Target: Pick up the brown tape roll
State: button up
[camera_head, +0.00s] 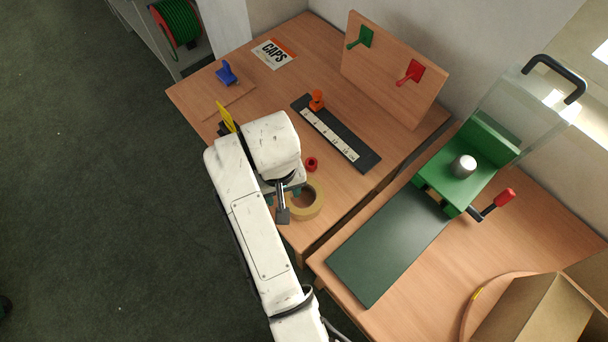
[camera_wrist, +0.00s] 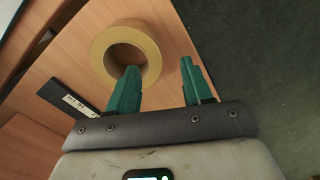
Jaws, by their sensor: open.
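The brown tape roll (camera_head: 316,207) lies flat on the left table, near its front corner, partly hidden by my arm in the head view. It also shows in the wrist view (camera_wrist: 124,29) as a tan ring with an open middle. My gripper (camera_head: 284,193) is at the roll's left side in the head view. In the wrist view my gripper (camera_wrist: 159,72) is open and empty. Its left teal finger overlaps the ring's hole and lower edge, and its right finger is outside the ring to the right. I cannot tell the height gap or any contact.
A small red ring (camera_head: 311,164) sits close behind the roll. A black ruler board (camera_head: 363,157) with an orange stamp (camera_head: 317,98) lies further back. A yellow piece (camera_head: 226,116) shows beside my arm.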

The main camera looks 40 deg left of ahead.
aim_at(286, 200)
jog(key=shift+w+d+f+p, duration=0.1)
jog(key=shift+w+f+p, duration=0.1)
jog(key=shift+f, duration=1.25)
jog(key=shift+w+d+f+p, duration=0.1)
jog(key=shift+f+p, duration=0.1)
jog(key=shift+f, duration=1.25)
jog(key=shift+c, duration=0.4)
grip_shut()
